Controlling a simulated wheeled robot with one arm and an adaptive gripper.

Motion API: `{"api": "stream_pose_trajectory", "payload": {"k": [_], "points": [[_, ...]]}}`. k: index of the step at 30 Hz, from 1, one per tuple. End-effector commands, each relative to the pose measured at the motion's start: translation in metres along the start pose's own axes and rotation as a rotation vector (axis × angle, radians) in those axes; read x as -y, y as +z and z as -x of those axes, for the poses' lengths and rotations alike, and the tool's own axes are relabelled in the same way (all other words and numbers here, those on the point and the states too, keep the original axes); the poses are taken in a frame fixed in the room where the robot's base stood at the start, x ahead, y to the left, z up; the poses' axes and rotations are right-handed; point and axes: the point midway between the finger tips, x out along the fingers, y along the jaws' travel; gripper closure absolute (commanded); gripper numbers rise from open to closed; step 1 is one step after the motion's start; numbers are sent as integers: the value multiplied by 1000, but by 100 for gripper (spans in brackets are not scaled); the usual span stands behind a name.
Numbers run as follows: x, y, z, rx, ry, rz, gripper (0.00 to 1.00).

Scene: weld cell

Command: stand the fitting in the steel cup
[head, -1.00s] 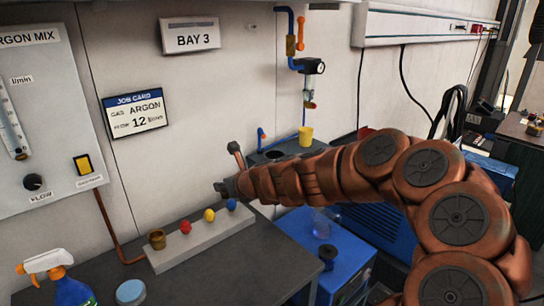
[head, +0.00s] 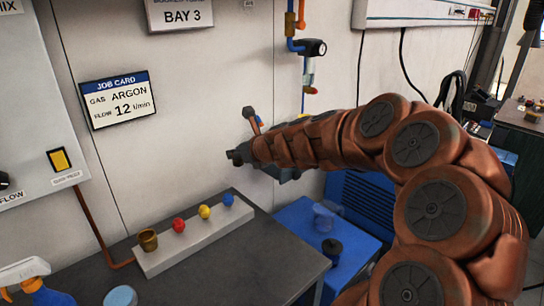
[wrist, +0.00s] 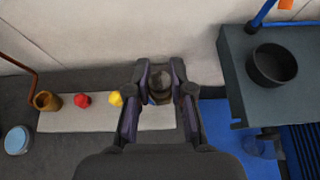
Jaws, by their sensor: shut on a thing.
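My gripper (wrist: 160,82) is shut on a small grey-brown fitting (wrist: 160,74), which shows blurred between the fingertips in the wrist view. In the head view my gripper (head: 237,157) is above the back right of the bench, and the fitting cannot be made out there. A dark round cup (wrist: 272,66), likely the steel cup, stands on a grey block to the right of my gripper in the wrist view. My arm hides the cup in the head view.
A pale strip (head: 160,258) on the bench bears a brass cup (head: 148,240) and red (head: 179,225), yellow (head: 204,211) and blue (head: 228,200) knobs. The grey block (wrist: 236,85) has a blue pipe behind it. A blue cabinet (head: 345,246) stands right of the bench.

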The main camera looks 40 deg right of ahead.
Motion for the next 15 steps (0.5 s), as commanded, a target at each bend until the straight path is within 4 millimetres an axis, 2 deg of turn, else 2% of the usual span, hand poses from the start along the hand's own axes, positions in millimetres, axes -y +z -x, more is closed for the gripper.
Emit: {"api": "stream_pose_trajectory", "payload": {"k": [1, 6, 10, 15], "points": [[17, -6, 8, 1, -25, -8, 100], [57, -16, 36, -6, -79, -36, 100], [76, -22, 52, -14, -107, -53, 100], [88, -27, 65, -20, -126, -66, 100]]}}
